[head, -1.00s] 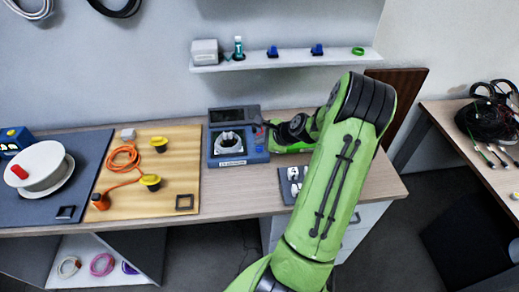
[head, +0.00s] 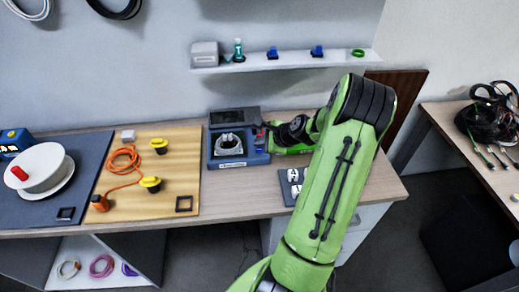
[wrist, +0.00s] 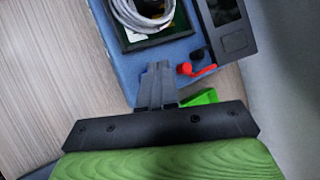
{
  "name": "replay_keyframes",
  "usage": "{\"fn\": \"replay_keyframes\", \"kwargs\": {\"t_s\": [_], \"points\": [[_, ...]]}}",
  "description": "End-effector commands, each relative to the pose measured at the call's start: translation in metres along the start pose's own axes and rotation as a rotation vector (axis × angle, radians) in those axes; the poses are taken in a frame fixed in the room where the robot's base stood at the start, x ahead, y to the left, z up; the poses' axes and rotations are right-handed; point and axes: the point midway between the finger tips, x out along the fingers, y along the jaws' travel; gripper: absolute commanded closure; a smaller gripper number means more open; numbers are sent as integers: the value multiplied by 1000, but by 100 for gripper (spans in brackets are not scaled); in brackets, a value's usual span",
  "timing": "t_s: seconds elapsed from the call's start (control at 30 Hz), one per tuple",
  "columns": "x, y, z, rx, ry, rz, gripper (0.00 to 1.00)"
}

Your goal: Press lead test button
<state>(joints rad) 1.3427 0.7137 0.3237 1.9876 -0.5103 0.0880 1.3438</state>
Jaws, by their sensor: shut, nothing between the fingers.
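A blue test unit (head: 213,158) with a dark screen (head: 234,117) stands on the bench. In the wrist view its blue body (wrist: 123,72) carries a grey cable coil (wrist: 145,15) in a dark recess. A red terminal or plug (wrist: 185,69) and a black one (wrist: 198,54) sit beside its dark panel (wrist: 226,25). I cannot pick out the lead test button for certain. My gripper (wrist: 158,66) is shut and empty, its fingertips over or beside the unit's near edge, left of the red part. Whether they touch it I cannot tell. In the head view the arm partly hides the unit's right side.
A wooden board (head: 185,137) with an orange cable (head: 124,160) and yellow-topped parts lies left of the unit. A dark plate (head: 286,188) with small white pieces lies to its right. A shelf (head: 290,61) with small items hangs above. Bare bench shows in front.

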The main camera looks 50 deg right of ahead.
Motion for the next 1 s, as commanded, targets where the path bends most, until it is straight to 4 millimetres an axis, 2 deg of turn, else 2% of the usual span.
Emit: {"fn": "replay_keyframes", "kwargs": {"t_s": [1.0], "points": [[6, 5, -4, 0, 0, 1, 100]]}}
